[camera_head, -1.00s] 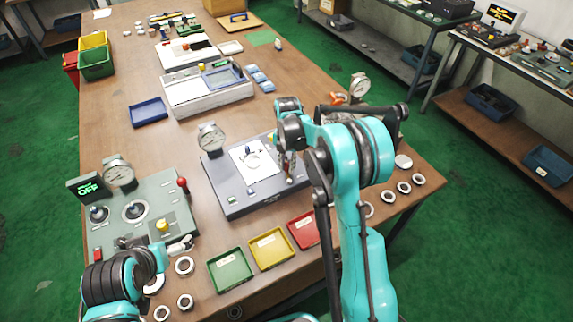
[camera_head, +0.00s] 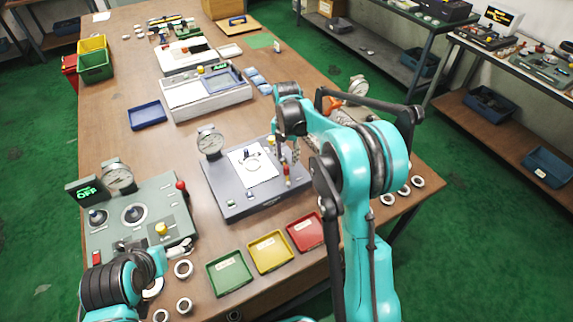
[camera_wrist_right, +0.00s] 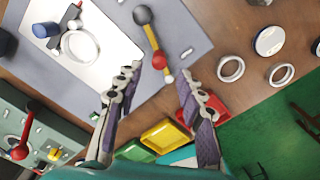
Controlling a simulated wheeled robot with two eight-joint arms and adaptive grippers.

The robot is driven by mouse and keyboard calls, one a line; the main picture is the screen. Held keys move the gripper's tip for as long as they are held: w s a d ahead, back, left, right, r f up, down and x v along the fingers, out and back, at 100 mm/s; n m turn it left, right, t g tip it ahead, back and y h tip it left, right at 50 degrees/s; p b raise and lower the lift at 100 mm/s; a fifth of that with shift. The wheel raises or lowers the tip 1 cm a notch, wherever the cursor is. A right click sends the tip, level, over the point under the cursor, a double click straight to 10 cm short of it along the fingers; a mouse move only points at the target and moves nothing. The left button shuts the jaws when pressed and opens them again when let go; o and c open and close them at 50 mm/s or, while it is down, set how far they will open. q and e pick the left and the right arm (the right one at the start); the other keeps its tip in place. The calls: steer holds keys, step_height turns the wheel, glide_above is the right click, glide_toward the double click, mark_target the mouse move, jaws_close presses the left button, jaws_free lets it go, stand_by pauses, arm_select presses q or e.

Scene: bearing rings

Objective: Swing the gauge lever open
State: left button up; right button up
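The grey gauge fixture (camera_head: 240,207) stands mid-table, with a white plate (camera_head: 262,178) and a round dial gauge (camera_head: 209,141) at its back left. The gauge lever (camera_head: 286,172) is at the fixture's right side. In the right wrist view the lever (camera_wrist_right: 151,40) runs from a dark ball to a red knob and a small pale tip. My right gripper (camera_head: 289,150) is above that side. Its fingers (camera_wrist_right: 160,78) are spread, with the lever's knob end in the gap as seen; contact cannot be told. A ring (camera_wrist_right: 79,47) lies on the plate. My left gripper (camera_head: 128,247) is at the control panel's front edge.
Green (camera_head: 229,272), yellow (camera_head: 270,251) and red (camera_head: 305,232) trays line the front. The control panel (camera_head: 154,192) with a red-knobbed lever is at left. Loose rings (camera_head: 403,190) lie at the right edge and front left. A blue tray (camera_head: 148,114) is behind.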

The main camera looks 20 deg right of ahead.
mark_target(287, 168)
step_height(287, 168, up, 6)
stand_by(0.5)
steer(key=s+a+r+m+t, duration=0.1)
steer(key=s+r+m+t, duration=0.15)
steer(key=s+m, duration=0.45)
steer(key=s+a+r+m+t, duration=0.1)
steer(key=s+r+m, duration=0.3)
steer(key=s+m, duration=0.2)
steer(key=s+f+m+t, duration=0.2)
steer(key=s+m, duration=0.5)
steer(key=s+a+f+m+t+b, duration=0.1)
steer(key=s+f+m, duration=0.1)
steer(key=s+m, duration=0.5)
steer(key=shift+f+t, duration=0.25)
steer(key=shift+t, duration=0.1)
